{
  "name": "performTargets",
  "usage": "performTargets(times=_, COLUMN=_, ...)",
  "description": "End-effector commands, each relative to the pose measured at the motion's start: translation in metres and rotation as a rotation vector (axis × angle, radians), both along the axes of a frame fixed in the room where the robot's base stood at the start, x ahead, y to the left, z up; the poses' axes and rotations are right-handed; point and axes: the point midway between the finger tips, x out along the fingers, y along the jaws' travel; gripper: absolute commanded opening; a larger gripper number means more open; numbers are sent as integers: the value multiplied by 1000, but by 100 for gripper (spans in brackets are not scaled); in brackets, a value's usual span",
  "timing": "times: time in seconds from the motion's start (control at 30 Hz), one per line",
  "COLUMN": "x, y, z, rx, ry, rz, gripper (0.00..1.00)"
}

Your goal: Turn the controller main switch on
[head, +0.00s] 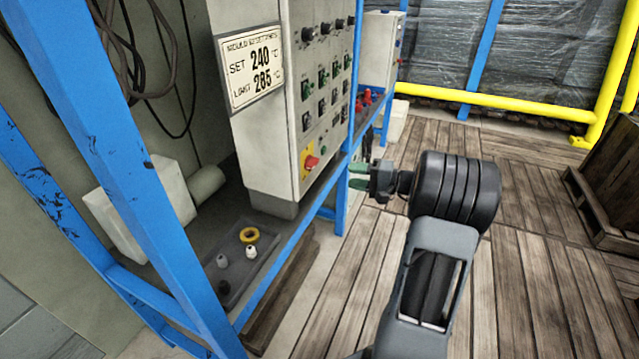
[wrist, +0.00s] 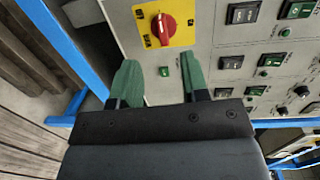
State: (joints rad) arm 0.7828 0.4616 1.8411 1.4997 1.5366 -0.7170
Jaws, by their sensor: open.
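The controller (head: 313,90) is a light grey cabinet on a blue rack in the head view. Its main switch looks to be the red rotary knob (head: 311,161) on a yellow plate, low on the front. The knob shows in the wrist view (wrist: 164,24) at the top, beyond my fingertips; its plate lettering is too blurred to read. My gripper (head: 357,177) has green fingers, open and empty, to the right of the knob in the head view. In the wrist view, the fingers (wrist: 158,66) point at the panel below the knob, apart from it.
Black rocker switches (wrist: 242,13) and green ones (wrist: 298,10) fill the panel beside the knob. A blue upright (head: 352,90) stands by the cabinet's right edge. A tray (head: 235,278) with small parts lies on the shelf below.

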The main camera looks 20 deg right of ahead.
Motion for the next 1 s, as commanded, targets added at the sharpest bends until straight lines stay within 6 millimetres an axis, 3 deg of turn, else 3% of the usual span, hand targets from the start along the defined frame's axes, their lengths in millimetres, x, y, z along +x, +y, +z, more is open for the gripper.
performTargets(times=0.03, x=1, y=-11, z=-10, rx=18, ry=-24, rz=-26, gripper=42)
performTargets(times=0.1, x=4, y=-19, z=-13, rx=34, ry=-50, rz=-50, gripper=42)
performTargets(times=0.2, x=12, y=-18, z=-13, rx=43, ry=-67, rz=-64, gripper=42)
performTargets(times=0.7, x=78, y=43, z=-13, rx=43, ry=-65, rz=-65, gripper=42)
performTargets(times=1.0, x=100, y=62, z=-12, rx=43, ry=-64, rz=-67, gripper=42)
